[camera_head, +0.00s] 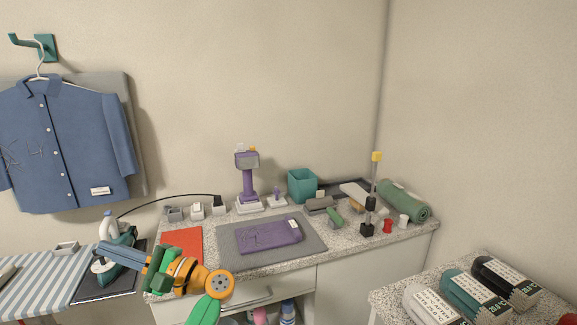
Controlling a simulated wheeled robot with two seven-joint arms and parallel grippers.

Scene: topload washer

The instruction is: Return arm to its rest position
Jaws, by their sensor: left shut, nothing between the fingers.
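The iron is at the right end of the striped ironing board (38,283). My right gripper is not in view, and no washer shows.
A speckled counter (340,243) holds a grey mat (313,243) with a folded purple cloth (268,235), a red sheet (181,246), a purple stand (248,185), a teal bin (302,186) and a rolled green towel (405,200). Labelled bottles (475,297) lie lower right. A blue shirt (65,145) hangs left.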

